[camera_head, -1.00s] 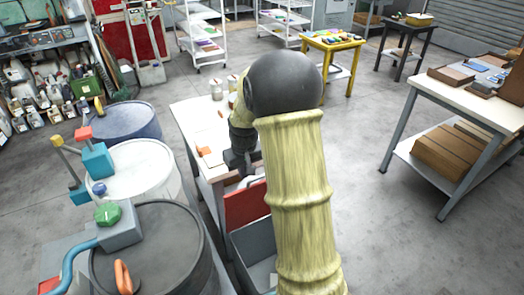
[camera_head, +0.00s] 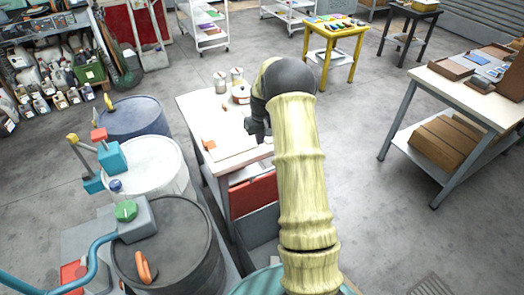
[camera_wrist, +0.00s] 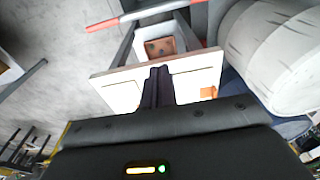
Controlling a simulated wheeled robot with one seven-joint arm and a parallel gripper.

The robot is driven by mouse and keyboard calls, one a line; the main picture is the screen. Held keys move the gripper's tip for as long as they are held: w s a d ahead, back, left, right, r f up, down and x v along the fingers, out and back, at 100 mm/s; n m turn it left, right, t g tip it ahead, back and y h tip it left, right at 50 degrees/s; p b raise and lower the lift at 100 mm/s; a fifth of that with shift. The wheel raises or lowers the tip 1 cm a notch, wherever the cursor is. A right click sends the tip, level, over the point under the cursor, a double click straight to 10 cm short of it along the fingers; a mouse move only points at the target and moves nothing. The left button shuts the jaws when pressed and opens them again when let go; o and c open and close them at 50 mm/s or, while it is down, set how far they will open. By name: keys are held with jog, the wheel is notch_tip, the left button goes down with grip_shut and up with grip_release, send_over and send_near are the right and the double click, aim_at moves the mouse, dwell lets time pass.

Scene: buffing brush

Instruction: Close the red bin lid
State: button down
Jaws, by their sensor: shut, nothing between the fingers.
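The red lid (camera_head: 254,195) stands raised at the far side of the grey bin (camera_head: 262,228), below the near end of the white worktable. The bin's mouth shows partly; my arm hides its right side. My gripper (camera_head: 259,137) is over the near part of the tabletop, above and beyond the lid, apart from it. In the wrist view my gripper's fingers (camera_wrist: 160,74) are together and empty, in front of a white surface. A red-ended strip crosses the top of that view; I cannot tell whether it is the lid.
Drums (camera_head: 165,245) with pumps stand close on the left. The white worktable (camera_head: 195,112) holds cans and an orange item (camera_head: 209,145). A yellow table (camera_head: 335,30) is behind, and a white bench (camera_head: 455,90) is at right. Open floor (camera_head: 365,200) lies right of my arm.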

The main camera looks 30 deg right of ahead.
jog(key=s+f+p, duration=0.1)
jog(key=f, duration=0.2)
jog(key=s+f+p, duration=0.1)
jog(key=f+p, duration=0.1)
jog(key=f, duration=0.2)
jog(key=f+p, duration=0.2)
jog(key=f, duration=0.1)
jog(key=shift+s+f, duration=0.4)
